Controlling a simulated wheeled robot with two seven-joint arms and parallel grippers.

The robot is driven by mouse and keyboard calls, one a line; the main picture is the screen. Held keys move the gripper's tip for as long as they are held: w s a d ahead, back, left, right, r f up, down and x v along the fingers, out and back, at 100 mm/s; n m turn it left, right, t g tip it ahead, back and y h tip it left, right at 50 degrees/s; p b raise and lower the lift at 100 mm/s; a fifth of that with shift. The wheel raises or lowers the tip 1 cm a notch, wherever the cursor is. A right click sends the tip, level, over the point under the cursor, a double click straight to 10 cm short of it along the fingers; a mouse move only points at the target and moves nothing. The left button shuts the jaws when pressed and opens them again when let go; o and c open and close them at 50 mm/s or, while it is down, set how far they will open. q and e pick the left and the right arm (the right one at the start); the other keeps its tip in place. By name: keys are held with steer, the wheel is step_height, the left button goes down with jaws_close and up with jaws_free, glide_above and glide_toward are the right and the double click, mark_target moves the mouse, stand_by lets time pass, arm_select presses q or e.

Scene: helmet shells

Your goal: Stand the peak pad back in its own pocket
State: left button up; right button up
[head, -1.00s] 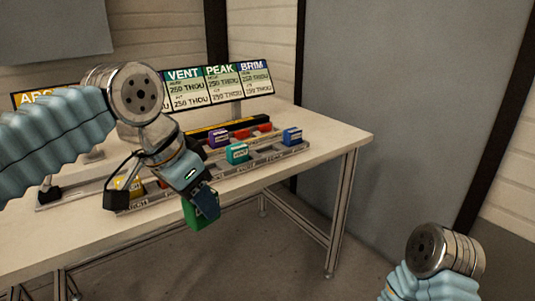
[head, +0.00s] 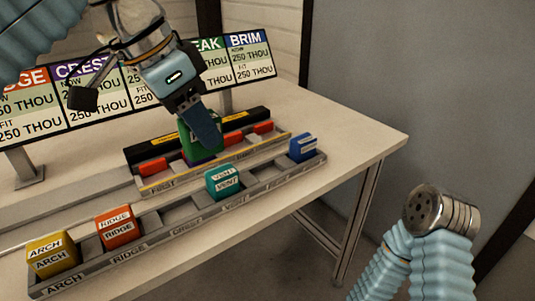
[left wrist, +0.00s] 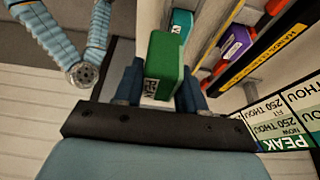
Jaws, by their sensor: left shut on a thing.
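The green peak pad (head: 188,140) is between the fingers of my left gripper (head: 203,118), in front of the back fixture in the head view. In the left wrist view the pad (left wrist: 166,62) shows its PEAK label near the fingers. The front rack (head: 185,231) has a row of labelled pockets. The pocket between the teal vent pad (head: 224,183) and the blue brim pad (head: 302,147) is empty. My right gripper is out of view; only part of that arm shows.
The yellow arch pad (head: 52,255) and red ridge pad (head: 117,227) stand in the front rack. The back fixture (head: 216,164) holds red pieces and a purple pad, mostly hidden behind the green one. A sign board (head: 252,62) stands behind. The table's right end (head: 365,145) is clear.

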arm_select(q)
steer(key=w+d+f, duration=0.2)
steer(key=w+d, duration=0.1)
steer(key=w+d+f, duration=0.2)
steer(key=w+f, duration=0.1)
steer(key=w+d+f, duration=0.3)
steer(key=w, duration=0.1)
steer(key=shift+d+f, duration=0.2)
steer(key=shift+d, duration=0.1)
steer(key=shift+w+d+f, duration=0.15)
steer(key=shift+f, duration=0.1)
steer(key=shift+a+b+x, duration=0.15)
steer(key=shift+b+x, duration=0.05)
steer(key=shift+x, duration=0.8)
steer(key=shift+a+b+x, duration=0.15)
steer(key=shift+b+x, duration=0.05)
steer(key=shift+x, duration=0.8)
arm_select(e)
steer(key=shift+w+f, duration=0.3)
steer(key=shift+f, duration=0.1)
arm_select(q)
steer(key=shift+f, duration=0.3)
steer(key=o, duration=1.1)
steer(key=shift+r, duration=0.1)
